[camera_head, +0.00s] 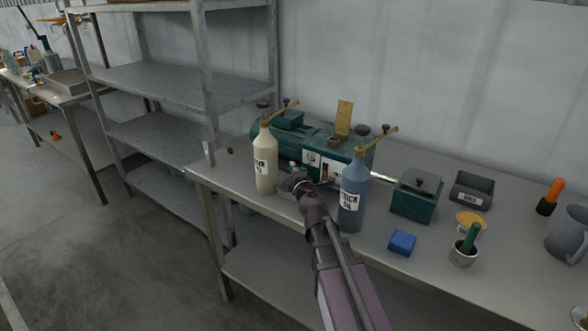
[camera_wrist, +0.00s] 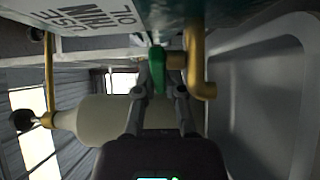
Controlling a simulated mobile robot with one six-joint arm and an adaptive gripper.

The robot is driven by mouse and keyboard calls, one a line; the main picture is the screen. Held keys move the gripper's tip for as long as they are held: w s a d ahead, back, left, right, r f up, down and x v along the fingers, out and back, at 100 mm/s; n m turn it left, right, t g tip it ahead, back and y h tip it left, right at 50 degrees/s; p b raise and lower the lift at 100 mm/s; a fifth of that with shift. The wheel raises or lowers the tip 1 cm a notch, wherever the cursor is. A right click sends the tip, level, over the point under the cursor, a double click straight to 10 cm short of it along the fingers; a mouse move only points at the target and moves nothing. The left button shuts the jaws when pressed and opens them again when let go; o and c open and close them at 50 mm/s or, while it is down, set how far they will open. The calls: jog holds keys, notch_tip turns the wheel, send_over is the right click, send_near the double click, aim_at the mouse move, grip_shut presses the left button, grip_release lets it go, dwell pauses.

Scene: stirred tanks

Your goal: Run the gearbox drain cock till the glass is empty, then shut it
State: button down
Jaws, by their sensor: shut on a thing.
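The green gearbox (camera_head: 345,155) stands on the bench, with white labels on its front and a tan tag on top. My gripper (camera_head: 298,184) is at its front, between two bottles. In the wrist view my gripper (camera_wrist: 160,85) is shut on the green lever (camera_wrist: 158,70) of the drain cock. The cock's brass spout (camera_wrist: 196,62) is bent and sits just right of the fingers. A white label (camera_wrist: 85,18) reading "use thin oil" is beside it. A small amber strip, possibly the glass (camera_head: 324,174), shows in the head view; its level cannot be told.
A cream bottle (camera_head: 265,165) and a blue-grey bottle (camera_head: 353,192) flank my gripper closely. A grey tray (camera_wrist: 285,95) lies beside the spout. Right of the gearbox are a green box (camera_head: 416,196), a blue block (camera_head: 402,243) and a grey bin (camera_head: 472,188).

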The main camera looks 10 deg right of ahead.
jog(key=shift+s+n+y, duration=0.15)
jog(key=shift+n+y, duration=0.25)
jog(key=shift+y, duration=0.2)
jog(key=c, duration=0.7)
grip_release()
